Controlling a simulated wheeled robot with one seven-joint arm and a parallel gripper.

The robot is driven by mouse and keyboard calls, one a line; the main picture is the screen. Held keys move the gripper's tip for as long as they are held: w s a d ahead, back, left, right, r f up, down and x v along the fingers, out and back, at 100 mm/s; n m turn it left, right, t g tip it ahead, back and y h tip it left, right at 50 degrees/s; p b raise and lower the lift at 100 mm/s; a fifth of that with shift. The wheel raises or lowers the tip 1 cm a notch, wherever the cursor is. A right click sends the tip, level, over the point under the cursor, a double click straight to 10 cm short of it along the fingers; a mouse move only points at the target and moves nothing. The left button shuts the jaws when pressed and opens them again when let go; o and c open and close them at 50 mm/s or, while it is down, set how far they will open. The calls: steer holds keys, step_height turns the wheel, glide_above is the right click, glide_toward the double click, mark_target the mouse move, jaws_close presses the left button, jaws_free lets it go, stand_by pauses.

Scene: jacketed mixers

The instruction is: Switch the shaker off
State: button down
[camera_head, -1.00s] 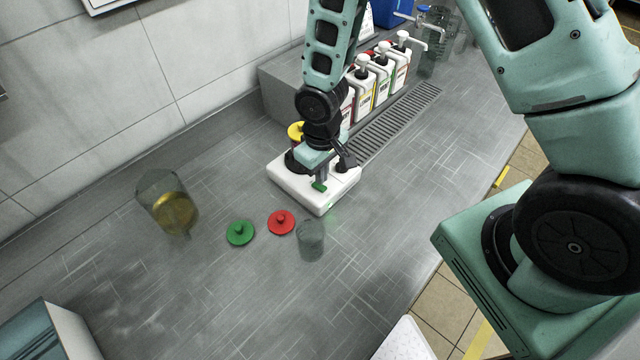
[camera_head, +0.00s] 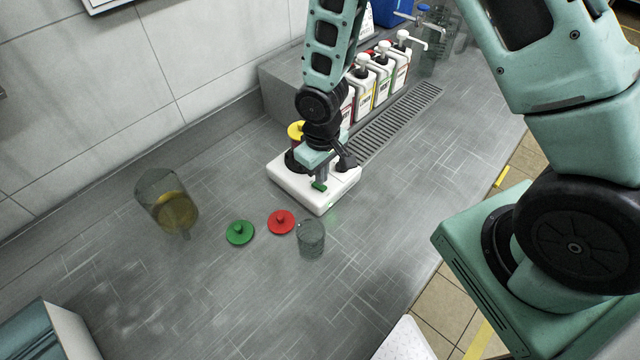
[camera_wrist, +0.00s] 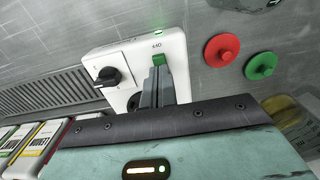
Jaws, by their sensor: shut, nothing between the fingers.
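The shaker (camera_head: 290,184) is a white box on the grey counter, below my arm. In the wrist view its white top (camera_wrist: 120,62) carries a black knob (camera_wrist: 107,77) and a green switch (camera_wrist: 159,60) beside small dark lettering. A small green light (camera_wrist: 118,41) glows at its edge. My gripper (camera_wrist: 157,72) is shut and empty, its fingertips right at the green switch; I cannot tell whether they touch it. In the head view my gripper (camera_head: 321,178) is over the shaker's near right part. A yellow-topped item (camera_head: 296,131) behind my wrist is partly hidden.
Green (camera_head: 240,232) and red (camera_head: 281,222) lids and a clear beaker (camera_head: 311,238) lie in front of the shaker. A glass jug with amber liquid (camera_head: 172,206) is at left. Pump bottles (camera_head: 381,72) and a drain grate (camera_head: 395,125) are behind.

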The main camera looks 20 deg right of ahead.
steer(key=shift+f+b, duration=0.8)
steer(key=shift+f, duration=0.2)
stand_by(0.4)
steer(key=shift+r+p, duration=2.85)
steer(key=shift+r, duration=0.7)
steer(key=s+a+r+n+b, duration=0.1)
steer(key=s+a+r+b, duration=0.2)
steer(key=s+r, duration=0.4)
steer(key=s+a+r+n+b, duration=0.2)
steer(key=s+r, duration=0.6)
steer(key=s, duration=0.4)
steer(key=shift+a+r+y+b, duration=0.25)
steer(key=shift+a+y+b, duration=0.05)
steer(key=shift+a+b, duration=0.4)
